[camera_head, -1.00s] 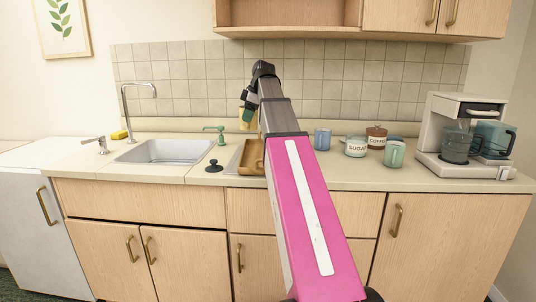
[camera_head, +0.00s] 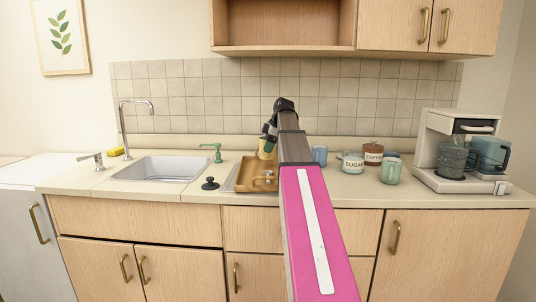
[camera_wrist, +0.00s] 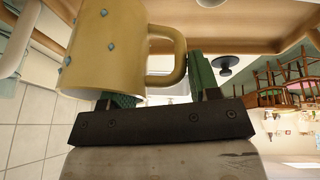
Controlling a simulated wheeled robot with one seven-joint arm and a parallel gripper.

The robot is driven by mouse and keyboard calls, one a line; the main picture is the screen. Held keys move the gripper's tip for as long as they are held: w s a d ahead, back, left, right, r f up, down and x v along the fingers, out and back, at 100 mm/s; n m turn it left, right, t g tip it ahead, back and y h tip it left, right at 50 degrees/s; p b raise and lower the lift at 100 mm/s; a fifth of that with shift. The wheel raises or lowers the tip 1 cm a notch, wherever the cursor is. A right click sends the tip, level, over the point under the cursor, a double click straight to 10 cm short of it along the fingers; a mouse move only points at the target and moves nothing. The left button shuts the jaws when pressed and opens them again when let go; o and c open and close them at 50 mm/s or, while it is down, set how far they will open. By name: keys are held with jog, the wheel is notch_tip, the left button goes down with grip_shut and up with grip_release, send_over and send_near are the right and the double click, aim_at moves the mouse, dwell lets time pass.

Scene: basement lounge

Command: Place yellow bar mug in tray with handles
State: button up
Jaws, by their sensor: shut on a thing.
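The yellow mug (camera_head: 266,149) is in my gripper (camera_head: 269,135) at the back of the wooden tray with handles (camera_head: 252,186). In the wrist view, the mug (camera_wrist: 105,50) has small blue-green marks and its handle points right. From these views I cannot tell whether the mug touches the tray.
The sink (camera_head: 165,169) and a black stopper (camera_head: 210,184) are left of the tray. A blue mug (camera_head: 320,155), sugar pot (camera_head: 352,162), coffee pot (camera_head: 373,155) and green mug (camera_head: 391,171) stand right of my arm. A coffee machine (camera_head: 453,145) stands farther right.

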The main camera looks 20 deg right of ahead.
jog(key=shift+f, duration=1.8)
jog(key=shift+f, duration=0.15)
jog(key=o, duration=1.5)
jog(key=v, duration=1.2)
